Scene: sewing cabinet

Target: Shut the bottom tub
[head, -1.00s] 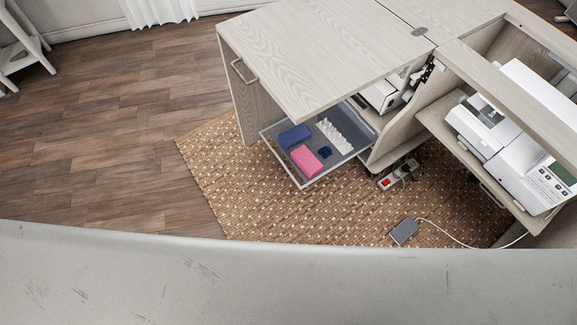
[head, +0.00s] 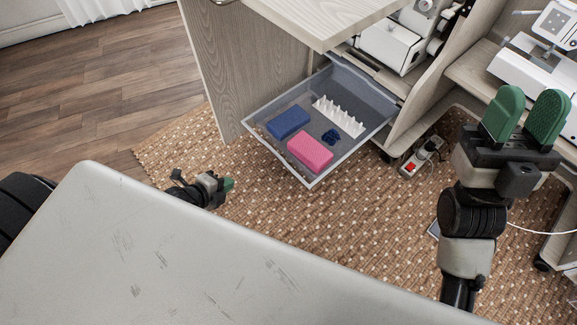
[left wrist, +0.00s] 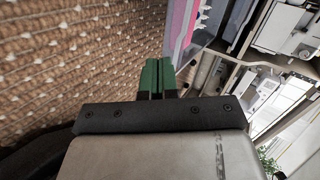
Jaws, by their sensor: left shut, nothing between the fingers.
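The bottom tub (head: 318,180) is a grey, open-topped drawer pulled out from under the cabinet, low above the rug. It holds a blue block, a pink block, a small dark blue item and a white spiked rack. My left gripper (head: 228,184) is low over the rug, left of the tub's front and apart from it. Its green fingers are together and empty, as the left wrist view (left wrist: 158,75) shows; the tub's edge (left wrist: 183,35) is just beyond them there. My right gripper (head: 525,115) is raised at the right, its green fingers spread apart and empty.
The wooden cabinet (head: 225,75) stands around the tub, with its top panel overhanging. A power strip (head: 415,160) lies on the rug right of the tub. A white machine (head: 540,65) sits on the right shelf. The rug (head: 300,235) in front of the tub is clear.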

